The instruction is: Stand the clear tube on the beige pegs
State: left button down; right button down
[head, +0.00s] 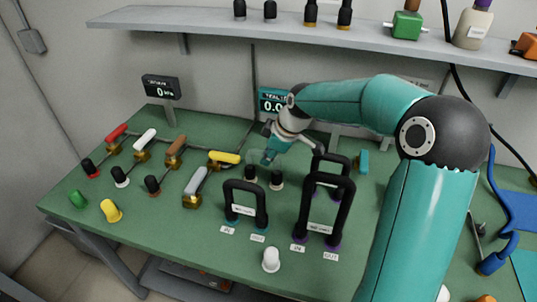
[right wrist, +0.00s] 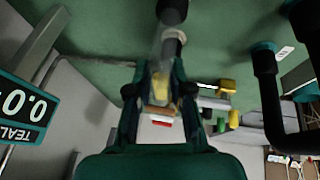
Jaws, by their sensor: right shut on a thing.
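My right gripper (head: 268,158) is over the middle of the green bench, pointing down and left. In the right wrist view its fingers (right wrist: 160,92) are closed around a see-through piece, the clear tube (right wrist: 158,70). In the head view the tube is only a faint pale outline at the fingertips; its full shape is hard to make out. Just below the gripper stand two short dark-topped pegs, a left one (head: 250,174) and a right one (head: 277,180) with a pale base. I cannot tell whether the tube touches them. My left gripper is not in view.
Black U-shaped tubes (head: 246,187) (head: 345,190) stand on labelled pegs to the right. Valves with coloured handles, such as a yellow one (head: 225,158), stand to the left. A white cap (head: 271,260) is in front. A display (head: 270,101) stands behind the gripper.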

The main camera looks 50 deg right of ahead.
jog(key=shift+f, duration=0.15)
jog(key=c, duration=1)
grip_release()
jog(key=shift+o, duration=0.2)
jog(key=v, duration=1.2)
jog(key=shift+w, duration=0.1)
